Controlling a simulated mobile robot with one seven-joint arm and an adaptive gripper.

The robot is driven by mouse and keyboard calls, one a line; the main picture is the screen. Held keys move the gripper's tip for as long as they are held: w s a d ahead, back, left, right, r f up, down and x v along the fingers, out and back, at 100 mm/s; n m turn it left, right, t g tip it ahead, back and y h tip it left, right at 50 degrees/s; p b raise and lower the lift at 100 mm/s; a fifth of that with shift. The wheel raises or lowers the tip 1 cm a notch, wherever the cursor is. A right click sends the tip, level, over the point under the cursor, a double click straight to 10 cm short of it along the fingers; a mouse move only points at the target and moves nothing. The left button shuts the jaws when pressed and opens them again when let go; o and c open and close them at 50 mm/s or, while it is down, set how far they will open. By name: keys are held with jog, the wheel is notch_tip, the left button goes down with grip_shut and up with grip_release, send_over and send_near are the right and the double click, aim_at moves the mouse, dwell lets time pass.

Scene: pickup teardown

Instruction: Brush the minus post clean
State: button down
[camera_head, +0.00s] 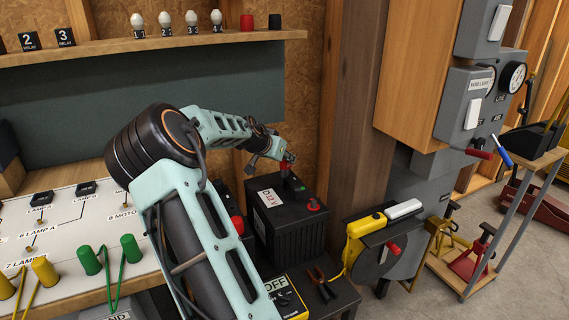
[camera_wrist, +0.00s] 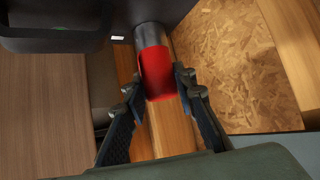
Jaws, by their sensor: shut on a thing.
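The black battery (camera_head: 290,228) with a white 12 V label stands on a dark stand in the head view. A red post (camera_head: 313,205) shows on its near right top. My gripper (camera_head: 284,161) is above the back of the battery top. It is shut on a red cylindrical handle with a grey metal sleeve, which looks like the brush (camera_wrist: 157,72); the fingers (camera_wrist: 159,88) flank it in the wrist view. The brush's far end reaches the dark top of the battery. The minus post and the bristles are hidden or too small to tell.
Pliers (camera_head: 321,284) and a yellow OFF box (camera_head: 285,298) lie before the battery. A yellow tool (camera_head: 366,224) sits on a holder to the right. A wooden post (camera_head: 350,120) stands behind. A shelf (camera_head: 150,43) with bulbs runs above my arm.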

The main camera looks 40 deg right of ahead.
jog(key=shift+s+d+n+t+y+b, duration=0.1)
jog(key=shift+n+t+y+b, duration=0.3)
jog(key=shift+n+t, duration=0.35)
jog(key=shift+s+d+n+t+y+b, duration=0.1)
jog(key=shift+n+t+y+b, duration=0.3)
jog(key=shift+n, duration=0.55)
jog(key=shift+a+f+n+t, duration=0.1)
jog(key=shift+f+n+t, duration=0.05)
jog(key=shift+n+t, duration=0.3)
jog(key=shift+w+a+n+y, duration=0.1)
jog(key=shift+n+y, duration=0.15)
jog(key=shift+y, duration=0.05)
jog(key=shift+a+f, duration=0.1)
jog(key=shift+m+g+b, duration=0.3)
jog(key=shift+m+g, duration=0.1)
jog(key=shift+m, duration=0.3)
